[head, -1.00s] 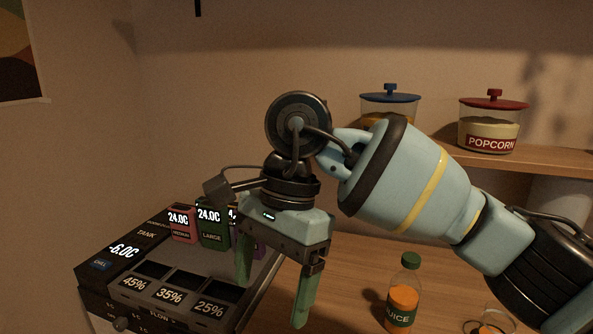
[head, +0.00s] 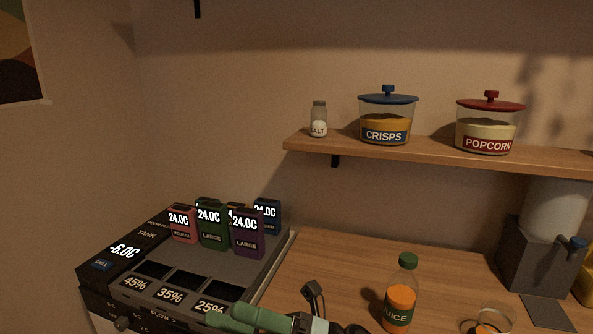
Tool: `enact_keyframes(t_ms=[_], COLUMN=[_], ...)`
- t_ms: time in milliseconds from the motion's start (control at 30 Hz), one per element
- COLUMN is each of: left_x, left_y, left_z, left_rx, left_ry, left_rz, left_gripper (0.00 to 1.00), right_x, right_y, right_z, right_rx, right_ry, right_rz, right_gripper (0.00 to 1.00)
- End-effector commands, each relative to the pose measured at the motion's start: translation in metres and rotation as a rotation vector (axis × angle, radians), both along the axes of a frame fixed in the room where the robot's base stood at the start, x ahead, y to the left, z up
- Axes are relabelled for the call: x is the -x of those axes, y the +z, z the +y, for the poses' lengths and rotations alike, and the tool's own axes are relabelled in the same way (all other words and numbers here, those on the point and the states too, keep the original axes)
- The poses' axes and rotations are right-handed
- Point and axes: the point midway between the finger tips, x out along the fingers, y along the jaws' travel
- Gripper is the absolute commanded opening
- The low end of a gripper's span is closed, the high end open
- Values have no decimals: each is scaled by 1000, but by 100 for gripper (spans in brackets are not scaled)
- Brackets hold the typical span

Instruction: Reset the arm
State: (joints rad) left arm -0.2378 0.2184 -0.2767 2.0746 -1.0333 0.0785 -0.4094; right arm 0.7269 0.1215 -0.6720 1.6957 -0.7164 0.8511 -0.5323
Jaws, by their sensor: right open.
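My right gripper (head: 262,321) shows only in part at the bottom edge of the head view. Its green finger lies low in front of the dark machine, near the slot marked 25%. It is open, and I see nothing held in it. The rest of the right arm is mostly cut off by the bottom edge. My left gripper is not in view.
The dark machine (head: 152,233) at left carries several coloured cartridges with 24.0C displays. A juice bottle (head: 400,296) stands on the wooden counter (head: 330,262). A shelf (head: 430,158) holds salt (head: 318,118), crisps (head: 385,118) and popcorn (head: 489,125) jars. A dispenser (head: 540,255) stands at right.

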Motion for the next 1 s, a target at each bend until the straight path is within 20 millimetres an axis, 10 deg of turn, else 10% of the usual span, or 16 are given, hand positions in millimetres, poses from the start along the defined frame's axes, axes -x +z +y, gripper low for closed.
enact_keyframes(t_ms=[300,533,1000], left_x=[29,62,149], left_y=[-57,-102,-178], left_z=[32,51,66], left_rx=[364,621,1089], left_ry=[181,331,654], left_rz=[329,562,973], left_gripper=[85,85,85], right_x=[-42,-30,141], right_y=[-101,-213,-416], right_z=[-73,-137,-252], right_rx=[-212,-359,-662], right_ry=[-220,-379,-730], right_rz=[774,1321,2282], right_gripper=[81,81,81])
